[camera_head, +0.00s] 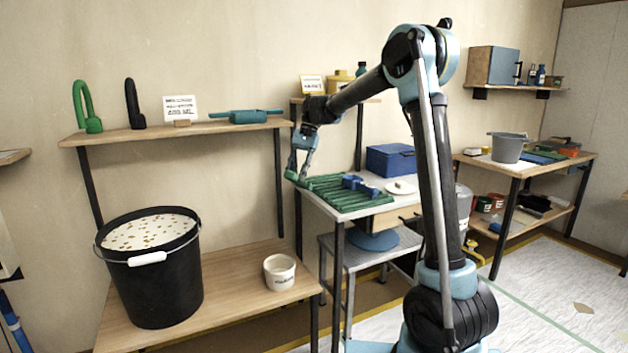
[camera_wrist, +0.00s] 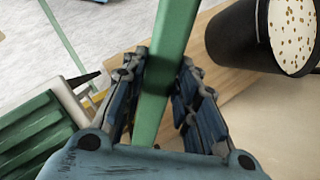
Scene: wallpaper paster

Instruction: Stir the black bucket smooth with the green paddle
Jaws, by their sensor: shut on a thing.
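The black bucket (camera_head: 152,285) stands upright on the lower shelf at left, with a white-gripped handle at its front. Its pale contents (camera_head: 150,230) are dotted with brown lumps. It also shows in the wrist view (camera_wrist: 236,38), at upper right. My gripper (camera_head: 302,172) is right of and above the bucket, near the middle table's left corner. In the wrist view my gripper (camera_wrist: 160,95) is shut on a flat green bar, the green paddle (camera_wrist: 168,45). The paddle's far end runs out of that view. In the head view it is mostly hidden.
A white tub (camera_head: 280,273) stands right of the bucket. The upper shelf (camera_head: 180,134) above the bucket carries a green loop-shaped thing (camera_head: 87,108), a black one (camera_head: 134,105) and a teal tool (camera_head: 246,117). A ribbed green tray (camera_head: 350,203) lies beside my gripper.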

